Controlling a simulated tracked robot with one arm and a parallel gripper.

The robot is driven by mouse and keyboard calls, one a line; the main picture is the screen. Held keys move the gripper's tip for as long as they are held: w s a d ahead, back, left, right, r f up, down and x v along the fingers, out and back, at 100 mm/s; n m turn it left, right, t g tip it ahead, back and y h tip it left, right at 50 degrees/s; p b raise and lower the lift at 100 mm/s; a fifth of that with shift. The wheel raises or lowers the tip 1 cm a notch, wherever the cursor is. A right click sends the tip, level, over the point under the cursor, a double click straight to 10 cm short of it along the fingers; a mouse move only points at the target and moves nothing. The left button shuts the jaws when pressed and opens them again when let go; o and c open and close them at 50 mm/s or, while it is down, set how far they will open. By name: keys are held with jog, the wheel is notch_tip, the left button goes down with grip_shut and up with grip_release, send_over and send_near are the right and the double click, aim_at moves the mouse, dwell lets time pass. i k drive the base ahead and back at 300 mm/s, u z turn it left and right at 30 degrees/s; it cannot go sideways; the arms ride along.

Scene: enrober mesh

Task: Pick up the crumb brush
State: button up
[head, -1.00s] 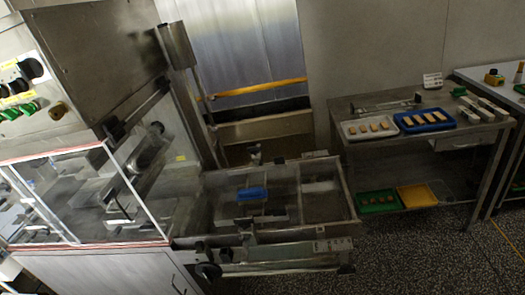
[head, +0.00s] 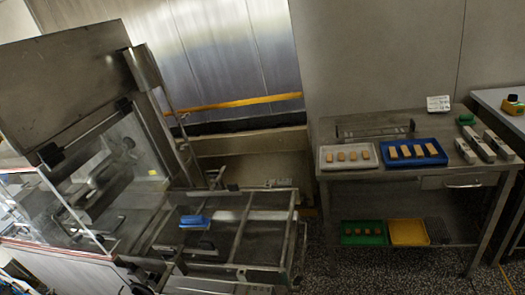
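A small blue object (head: 195,220) with a paler underside lies on the open frame section of the enrober (head: 243,252), left of the picture's middle. It may be the crumb brush, but it is too small to be sure. A small green object (head: 466,119) lies at the back right of the steel table (head: 365,122); I cannot tell what it is. My gripper is not in view.
The steel table holds a white tray (head: 323,165) and a blue tray (head: 443,158) with tan pieces, and several grey blocks (head: 484,148). Green (head: 345,240) and yellow (head: 408,232) trays sit on its lower shelf. Speckled floor lies between enrober and table.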

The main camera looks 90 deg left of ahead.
aim_at(189, 222)
jog(key=u, duration=0.05)
jog(key=i, duration=2.55)
jog(key=u, duration=3.6)
jog(key=i, duration=1.05)
jog(key=z, duration=0.05)
